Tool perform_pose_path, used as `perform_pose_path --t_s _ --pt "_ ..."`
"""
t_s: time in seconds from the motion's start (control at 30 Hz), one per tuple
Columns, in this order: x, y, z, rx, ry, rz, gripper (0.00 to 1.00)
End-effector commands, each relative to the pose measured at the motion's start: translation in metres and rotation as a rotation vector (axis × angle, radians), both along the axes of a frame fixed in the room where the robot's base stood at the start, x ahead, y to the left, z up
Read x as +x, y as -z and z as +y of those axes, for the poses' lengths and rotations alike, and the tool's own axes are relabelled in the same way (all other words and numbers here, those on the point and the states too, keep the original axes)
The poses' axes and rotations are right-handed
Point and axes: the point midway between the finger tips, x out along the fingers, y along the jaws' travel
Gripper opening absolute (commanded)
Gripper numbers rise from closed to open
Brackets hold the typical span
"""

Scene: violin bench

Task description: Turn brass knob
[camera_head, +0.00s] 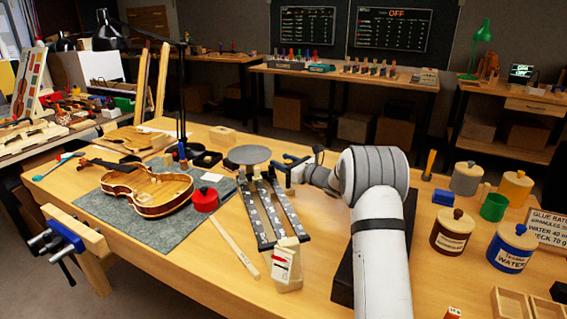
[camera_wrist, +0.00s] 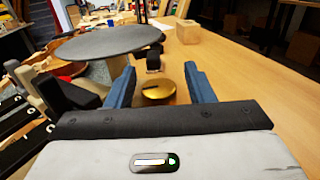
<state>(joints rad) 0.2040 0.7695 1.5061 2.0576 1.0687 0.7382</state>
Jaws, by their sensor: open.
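The brass knob (camera_wrist: 157,91) is a round gold disc with a dark slot, low on the bench in the wrist view. My gripper (camera_wrist: 160,70) is open, with one blue finger to the left of the knob and one to the right. The knob appears between the fingers, with gaps on both sides; I cannot tell the height difference. In the head view my gripper (camera_head: 287,168) is beside a grey round plate (camera_head: 249,155), which also shows in the wrist view (camera_wrist: 108,42). I cannot make out the knob in the head view.
A violin body (camera_head: 147,187) lies on a grey mat (camera_head: 190,232), with a red round container (camera_head: 205,199) beside it. Dark slotted rails (camera_head: 264,220) and a glue bottle (camera_head: 287,265) stand in front. Jars, including a blue one (camera_head: 512,248), are at right. A wooden block (camera_wrist: 188,32) lies beyond my gripper.

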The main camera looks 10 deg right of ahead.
Motion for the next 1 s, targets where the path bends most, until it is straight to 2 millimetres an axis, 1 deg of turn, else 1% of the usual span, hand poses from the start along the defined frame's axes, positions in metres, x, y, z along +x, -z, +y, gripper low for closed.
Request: perform_pose_path --t_s 0.27,0.8,0.83,1.0 --pt "0.0012 0.0003 0.0004 0.000 0.001 0.001 0.48" --pt "0.0010 0.0001 -0.0006 0.000 0.002 0.000 0.05" --pt "0.0011 0.0001 -0.0007 0.000 0.002 0.000 0.04" --pt "0.0016 0.0025 -0.0007 0.000 0.032 -0.002 0.04"
